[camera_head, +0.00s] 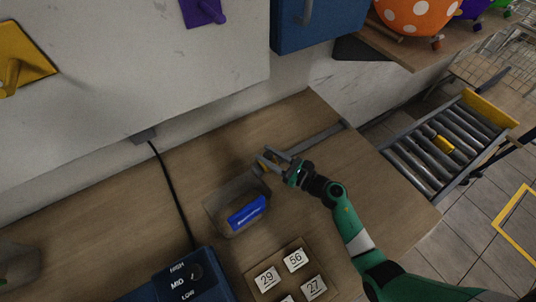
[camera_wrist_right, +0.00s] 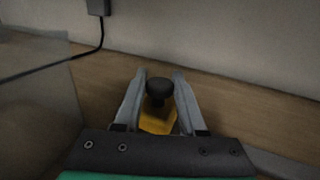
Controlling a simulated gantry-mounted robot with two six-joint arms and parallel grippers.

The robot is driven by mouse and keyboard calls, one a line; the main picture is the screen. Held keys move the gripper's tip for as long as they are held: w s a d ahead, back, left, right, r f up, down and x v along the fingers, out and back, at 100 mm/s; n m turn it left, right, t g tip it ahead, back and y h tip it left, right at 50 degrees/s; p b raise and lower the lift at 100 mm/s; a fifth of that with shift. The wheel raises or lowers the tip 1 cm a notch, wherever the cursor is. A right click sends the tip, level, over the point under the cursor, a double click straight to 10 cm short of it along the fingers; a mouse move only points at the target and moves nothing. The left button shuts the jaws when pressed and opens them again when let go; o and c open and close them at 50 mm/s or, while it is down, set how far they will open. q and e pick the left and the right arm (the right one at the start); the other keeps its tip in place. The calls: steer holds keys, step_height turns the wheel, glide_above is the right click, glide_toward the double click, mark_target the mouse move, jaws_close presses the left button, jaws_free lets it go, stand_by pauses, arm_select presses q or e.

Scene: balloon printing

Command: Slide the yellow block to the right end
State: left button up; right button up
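The yellow block (camera_wrist_right: 158,121) carries a black knob (camera_wrist_right: 159,90) and lies on the wooden desk top in the right wrist view. In the head view only a small part of the yellow block (camera_head: 262,164) shows, at the left end of a grey rail (camera_head: 318,137). My right gripper (camera_head: 266,160) is at the block, its fingers on either side of the knob. In the wrist view the right gripper (camera_wrist_right: 160,78) looks open, with slim gaps beside the knob; contact is hard to judge. My left gripper is not in view.
A clear bin with a blue item (camera_head: 247,212) stands just left of the right gripper. The rail runs clear to the right; a roller conveyor (camera_head: 432,150) stands beyond the desk.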

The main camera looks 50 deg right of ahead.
jaws_close()
stand_by(1.0)
